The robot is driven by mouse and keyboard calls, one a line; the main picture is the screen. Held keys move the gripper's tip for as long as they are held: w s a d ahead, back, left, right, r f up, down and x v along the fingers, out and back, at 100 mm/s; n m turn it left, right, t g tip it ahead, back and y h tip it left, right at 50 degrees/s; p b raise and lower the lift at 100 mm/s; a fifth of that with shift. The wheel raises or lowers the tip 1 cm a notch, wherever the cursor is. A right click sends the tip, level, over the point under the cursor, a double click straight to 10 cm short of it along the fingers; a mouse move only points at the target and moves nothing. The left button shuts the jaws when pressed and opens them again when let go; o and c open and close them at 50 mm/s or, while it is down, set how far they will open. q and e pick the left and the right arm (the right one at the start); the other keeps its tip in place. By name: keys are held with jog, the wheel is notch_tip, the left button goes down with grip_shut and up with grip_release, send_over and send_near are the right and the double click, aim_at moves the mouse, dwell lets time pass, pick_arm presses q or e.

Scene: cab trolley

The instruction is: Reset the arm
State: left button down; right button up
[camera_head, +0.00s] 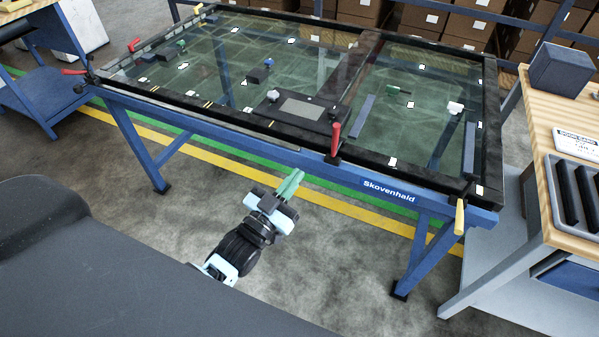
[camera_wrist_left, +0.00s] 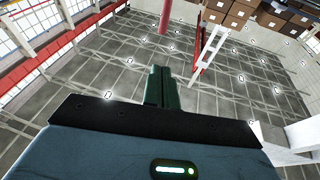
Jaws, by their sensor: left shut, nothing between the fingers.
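My left gripper (camera_head: 291,184) is in front of the long blue table, over the open floor. Its green fingers are shut with nothing between them and point up toward the table's near edge. In the left wrist view the two green fingers (camera_wrist_left: 161,88) stand side by side and touch. My right gripper is not in view.
A blue-legged table holds a black-framed glass panel (camera_head: 408,118) with small parts and white markers. A red-handled clamp (camera_head: 335,139) sits on its near edge, close to the gripper. A wooden bench (camera_head: 552,238) stands at right. Floor around the gripper is clear.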

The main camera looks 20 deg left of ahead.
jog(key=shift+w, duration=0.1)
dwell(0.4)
